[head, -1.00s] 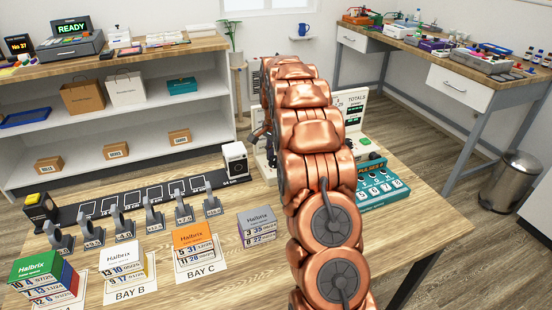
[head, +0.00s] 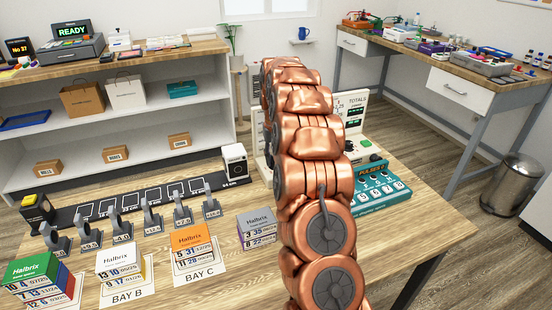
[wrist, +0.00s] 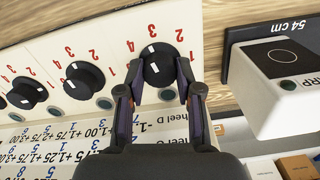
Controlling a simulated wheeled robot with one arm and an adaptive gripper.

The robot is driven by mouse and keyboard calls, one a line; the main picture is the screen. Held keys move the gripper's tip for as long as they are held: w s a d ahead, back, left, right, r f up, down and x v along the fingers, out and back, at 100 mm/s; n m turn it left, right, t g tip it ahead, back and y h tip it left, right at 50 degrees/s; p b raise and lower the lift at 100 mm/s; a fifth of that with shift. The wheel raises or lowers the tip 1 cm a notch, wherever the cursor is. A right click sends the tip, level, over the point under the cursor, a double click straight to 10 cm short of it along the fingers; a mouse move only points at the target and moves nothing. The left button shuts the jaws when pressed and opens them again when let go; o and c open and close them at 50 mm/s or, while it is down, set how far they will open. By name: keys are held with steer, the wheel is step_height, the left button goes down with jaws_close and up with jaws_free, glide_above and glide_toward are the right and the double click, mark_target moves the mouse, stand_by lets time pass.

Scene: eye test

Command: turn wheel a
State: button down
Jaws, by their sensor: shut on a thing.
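In the wrist view, a cream panel (wrist: 110,28) carries a row of black wheels with white marks and red numbers. My gripper (wrist: 160,88) is shut on the wheel at the right end of the row (wrist: 156,52), its fingers on either side. This wheel's white mark points roughly toward a red 3. A second wheel (wrist: 84,80) and a third wheel (wrist: 27,92) stand to its left. I cannot read a letter for the gripped wheel. In the head view, the panel (head: 352,104) is partly behind my copper arm, which hides my gripper and the gripped wheel.
In the head view, a teal device (head: 378,186) sits right of my arm.

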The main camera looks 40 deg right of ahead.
steer(key=n, duration=0.6)
steer(key=shift+n, duration=0.3)
steer(key=shift+s, duration=0.1)
stand_by(0.3)
steer(key=c, duration=0.8)
jaws_free()
steer(key=shift+o, duration=0.2)
steer(key=shift+r, duration=0.1)
step_height(320, 180, up, 12)
